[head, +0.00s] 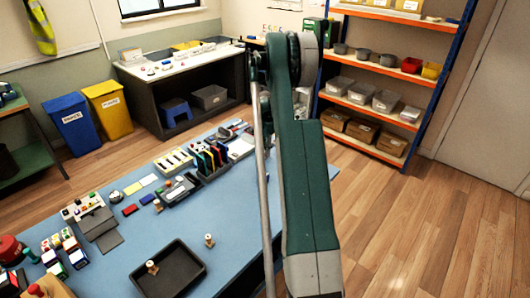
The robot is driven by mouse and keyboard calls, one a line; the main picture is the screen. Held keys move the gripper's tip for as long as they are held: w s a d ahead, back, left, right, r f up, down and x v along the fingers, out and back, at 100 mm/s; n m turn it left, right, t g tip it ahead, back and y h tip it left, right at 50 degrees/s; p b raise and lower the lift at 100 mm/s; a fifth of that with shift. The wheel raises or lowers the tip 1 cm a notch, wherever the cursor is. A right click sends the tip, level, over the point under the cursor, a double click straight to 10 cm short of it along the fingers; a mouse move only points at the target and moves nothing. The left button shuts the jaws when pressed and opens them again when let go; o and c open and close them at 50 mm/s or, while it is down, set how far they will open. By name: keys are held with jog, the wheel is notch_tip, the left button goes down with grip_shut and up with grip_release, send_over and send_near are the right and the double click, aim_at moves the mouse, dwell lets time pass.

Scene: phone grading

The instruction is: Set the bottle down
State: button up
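No bottle can be made out for certain from here. A small tan, upright, knob-topped item (209,241) stands on the blue table (232,205), right of a black tray (184,271). A similar small tan item (152,267) is at the tray's left part. Both are too small to identify. My green and grey arm rises across the middle of the head view. My gripper is not visible, so what it holds, if anything, cannot be seen.
Phones or slabs in a rack (207,161), small boxes (70,246) and a red round-topped item (9,248) crowd the table's back and left. The table right of the tray is mostly clear. An orange-and-blue shelf (377,102) stands behind on the right.

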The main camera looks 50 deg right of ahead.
aim_at(265, 146)
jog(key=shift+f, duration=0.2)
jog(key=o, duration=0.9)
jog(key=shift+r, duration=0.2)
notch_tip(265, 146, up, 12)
jog(key=shift+p, duration=0.5)
dwell(0.5)
